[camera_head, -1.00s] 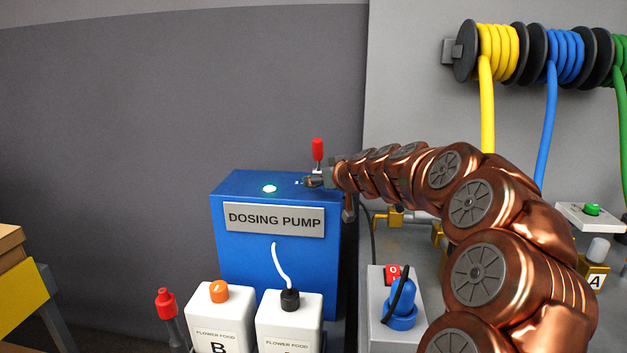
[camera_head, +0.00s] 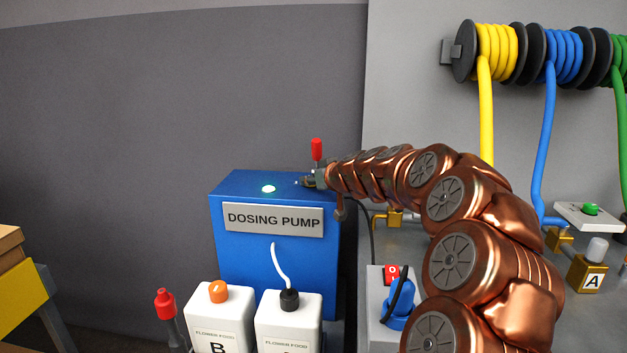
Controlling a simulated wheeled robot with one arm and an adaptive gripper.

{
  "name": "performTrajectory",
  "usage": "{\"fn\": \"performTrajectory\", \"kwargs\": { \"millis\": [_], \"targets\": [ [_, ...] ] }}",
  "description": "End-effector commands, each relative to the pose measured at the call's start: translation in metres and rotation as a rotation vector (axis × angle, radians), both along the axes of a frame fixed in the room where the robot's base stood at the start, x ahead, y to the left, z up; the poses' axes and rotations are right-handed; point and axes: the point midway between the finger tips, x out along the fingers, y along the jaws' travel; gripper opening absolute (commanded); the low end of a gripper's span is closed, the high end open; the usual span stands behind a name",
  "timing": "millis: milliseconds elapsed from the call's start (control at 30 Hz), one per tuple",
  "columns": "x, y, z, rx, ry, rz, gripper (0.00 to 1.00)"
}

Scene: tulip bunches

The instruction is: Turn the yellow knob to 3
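The blue dosing pump (camera_head: 232,262) stands left of centre with a lit lamp (camera_head: 268,189) on its top. My gripper (camera_head: 306,182) is over the right part of the pump's top, at the end of my copper arm. Its fingers are small and dark here, and I cannot tell whether they are open or shut. A red-topped lever (camera_head: 317,150) stands upright just behind the gripper. I see no yellow knob; the gripper and arm cover part of the pump's top right, and no number 3 shows.
White flower food bottles, one with an orange cap (camera_head: 218,292) and one with a black cap (camera_head: 290,299), stand before the pump. A grey box with a red switch (camera_head: 392,273) and blue plug (camera_head: 398,316) is to the right. Yellow, blue and green hoses hang at upper right.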

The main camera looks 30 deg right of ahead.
Motion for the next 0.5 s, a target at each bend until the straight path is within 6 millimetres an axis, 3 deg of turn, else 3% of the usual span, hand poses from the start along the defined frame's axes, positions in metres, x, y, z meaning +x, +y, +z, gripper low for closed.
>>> {"fn": "performTrajectory", "kwargs": {
  "millis": [267,500],
  "targets": [
    [0.0,0.0002,-0.0001,0.0,0.0,0.001,0.03],
    [0.0,0.0005,0.0009,0.0,0.0,-0.014,0.02]
  ]
}}
